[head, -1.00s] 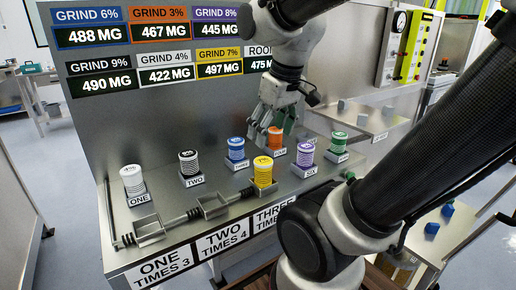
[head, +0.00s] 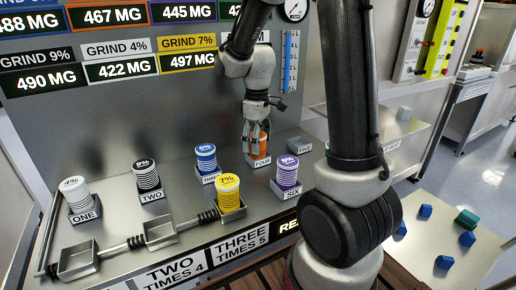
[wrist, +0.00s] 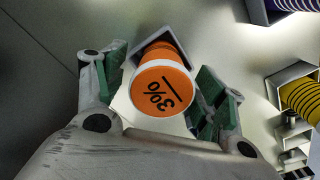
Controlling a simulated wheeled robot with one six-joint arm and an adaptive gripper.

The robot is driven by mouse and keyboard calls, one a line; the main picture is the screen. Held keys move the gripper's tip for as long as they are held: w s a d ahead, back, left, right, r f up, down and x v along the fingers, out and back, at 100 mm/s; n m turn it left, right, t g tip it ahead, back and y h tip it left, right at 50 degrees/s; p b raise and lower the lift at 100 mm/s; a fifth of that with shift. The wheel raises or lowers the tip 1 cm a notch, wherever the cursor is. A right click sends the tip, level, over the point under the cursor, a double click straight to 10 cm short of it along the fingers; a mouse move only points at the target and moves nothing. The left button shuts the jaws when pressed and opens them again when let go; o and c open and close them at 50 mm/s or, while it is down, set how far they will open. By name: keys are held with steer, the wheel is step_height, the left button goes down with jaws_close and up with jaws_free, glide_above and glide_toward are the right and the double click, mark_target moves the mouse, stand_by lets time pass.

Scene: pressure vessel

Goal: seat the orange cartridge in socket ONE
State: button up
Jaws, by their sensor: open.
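The orange cartridge (head: 264,143), marked 3%, stands in the holder labelled FOUR (head: 259,161). My gripper (head: 256,124) is over it, pointing down. In the wrist view the orange cap (wrist: 161,90) lies between the two open green-padded fingers (wrist: 161,85), with gaps on both sides. The leftmost of three linked square sockets (head: 78,263) at the front left is empty. Its front label is out of the head view, so I cannot read it now. The middle socket (head: 160,236) is also empty. The right socket (head: 234,216) holds the yellow cartridge (head: 229,191), marked 7%.
A white cartridge (head: 75,193) stands at label ONE, a black one (head: 146,174) at TWO, a blue one (head: 206,158) at THREE and a purple one (head: 287,171) at SIX. The FIVE holder (head: 301,145) looks empty. An upright panel rises behind. My arm hides the bench's right part.

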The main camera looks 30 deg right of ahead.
step_height(320, 180, down, 2)
steer(key=shift+c, duration=0.3)
steer(key=c, duration=1.2)
